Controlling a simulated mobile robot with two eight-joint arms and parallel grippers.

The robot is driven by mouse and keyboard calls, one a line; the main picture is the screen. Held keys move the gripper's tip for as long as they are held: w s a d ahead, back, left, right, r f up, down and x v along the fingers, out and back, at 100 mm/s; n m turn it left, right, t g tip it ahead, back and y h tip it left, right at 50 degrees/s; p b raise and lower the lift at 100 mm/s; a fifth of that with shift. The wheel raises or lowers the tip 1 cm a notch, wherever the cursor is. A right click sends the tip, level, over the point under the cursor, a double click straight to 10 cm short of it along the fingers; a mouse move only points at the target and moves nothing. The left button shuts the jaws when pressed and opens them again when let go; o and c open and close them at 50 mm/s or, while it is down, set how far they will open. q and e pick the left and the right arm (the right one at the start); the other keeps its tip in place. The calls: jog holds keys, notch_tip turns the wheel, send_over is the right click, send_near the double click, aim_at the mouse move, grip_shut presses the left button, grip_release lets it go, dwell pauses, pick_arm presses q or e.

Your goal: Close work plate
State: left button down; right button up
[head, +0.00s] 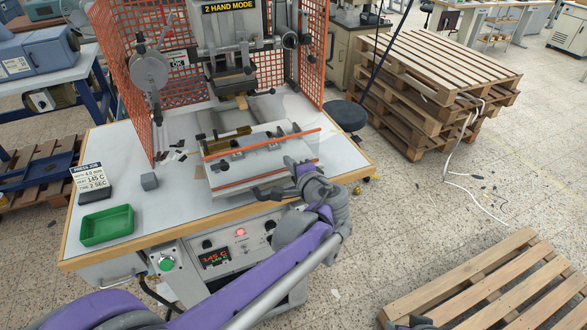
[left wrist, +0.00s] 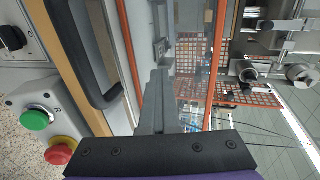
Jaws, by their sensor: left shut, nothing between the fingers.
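The work plate (head: 232,183) of the stamping press stands at the front of the bench top, below the press head. A clear guard with an orange top bar (head: 262,143) runs along it. A dark handle (head: 268,193) sits at the plate's front edge; a black handle also shows in the left wrist view (left wrist: 108,92). My left gripper (head: 290,162) is at the front of the plate, close to the handle. In the left wrist view its grey fingers (left wrist: 155,90) are shut and empty, beside the handle. Contact cannot be told. My right gripper is not clearly seen.
An orange mesh guard (head: 122,70) flanks the press. The control panel (head: 233,245) is below. Pallets (head: 430,75) stand right, with open floor between.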

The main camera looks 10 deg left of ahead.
pick_arm(q)
jog(key=w+a, duration=0.3)
jog(key=w, duration=0.1)
jog(key=w+a+p, duration=0.1)
jog(key=w+a, duration=0.2)
jog(key=w, duration=0.2)
jog(key=w+a, duration=0.3)
jog(key=w, duration=0.2)
jog(key=shift+w+a+p, duration=0.1)
jog(key=shift+a+p, duration=0.2)
jog(key=shift+w+a, duration=0.1)
jog(key=shift+w, duration=0.05)
jog(key=shift+r, duration=0.1)
pick_arm(e)
jog(key=shift+w+r, duration=0.2)
jog(key=shift+r, duration=0.45)
jog(key=shift+w+r, duration=0.2)
jog(key=shift+r, duration=0.4)
pick_arm(q)
jog(key=shift+r, duration=0.1)
pick_arm(e)
jog(key=shift+d, duration=0.1)
